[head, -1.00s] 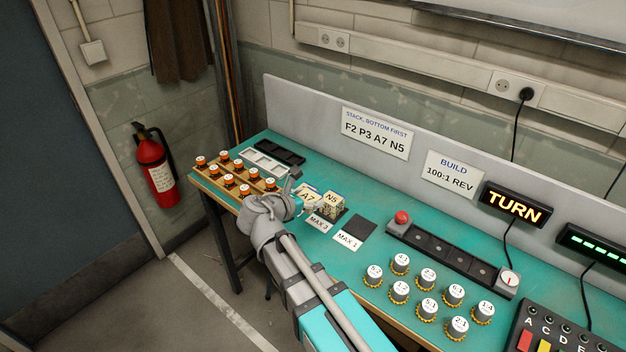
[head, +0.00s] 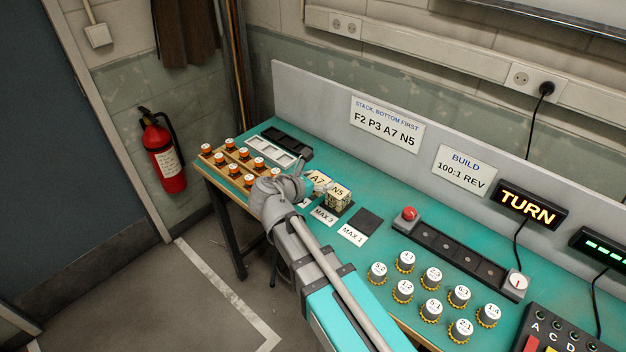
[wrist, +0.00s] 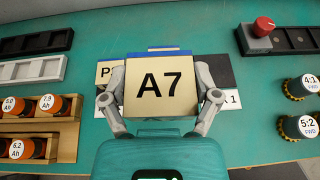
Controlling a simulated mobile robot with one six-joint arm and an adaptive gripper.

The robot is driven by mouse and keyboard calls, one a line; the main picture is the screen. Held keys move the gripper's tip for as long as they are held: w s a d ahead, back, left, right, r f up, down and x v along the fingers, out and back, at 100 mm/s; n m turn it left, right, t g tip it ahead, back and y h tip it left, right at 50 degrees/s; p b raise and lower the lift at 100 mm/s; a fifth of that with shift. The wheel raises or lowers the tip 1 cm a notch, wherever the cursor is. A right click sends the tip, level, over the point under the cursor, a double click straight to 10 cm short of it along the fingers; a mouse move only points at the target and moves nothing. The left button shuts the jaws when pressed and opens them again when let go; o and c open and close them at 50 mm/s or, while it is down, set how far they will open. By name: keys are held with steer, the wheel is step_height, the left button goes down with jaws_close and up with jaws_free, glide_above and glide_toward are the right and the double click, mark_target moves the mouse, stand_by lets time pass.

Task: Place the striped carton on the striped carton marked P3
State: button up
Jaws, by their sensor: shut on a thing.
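My gripper (wrist: 160,95) is shut on a carton marked A7 (wrist: 162,85), with one finger on each side of it. The carton has a pale top and a blue band along its far edge. The wrist view does not show N5 clearly.
A dark pad (head: 367,220) labelled MAX 1 is bare. Orange-capped cells (head: 248,180) stand in a wooden rack at left, near white and black trays.

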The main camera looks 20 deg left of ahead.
mark_target(330, 179)
steer(key=d+r+p, duration=0.2)
steer(key=r, duration=0.1)
steer(key=shift+w+d, duration=0.4)
steer(key=shift+f, duration=0.1)
steer(key=w+a+f+b, duration=0.2)
steer(key=w+f+b, duration=0.1)
steer(key=w+a+f+b, duration=0.2)
steer(key=w+a+f, duration=0.1)
steer(key=w, duration=0.1)
steer(key=w+a+f+b, duration=0.3)
steer(key=shift+w+a+b, duration=0.1)
steer(key=shift+w+b, duration=0.1)
steer(key=shift+b, duration=0.1)
stand_by(0.4)
steer(key=shift+w+a+f+b, duration=0.35)
steer(key=shift+w+f+b, duration=0.05)
steer(key=shift+f+b, duration=0.35)
steer(key=shift+d+f+b, duration=0.1)
steer(key=shift+f+b, duration=1.15)
steer(key=shift+b, duration=0.05)
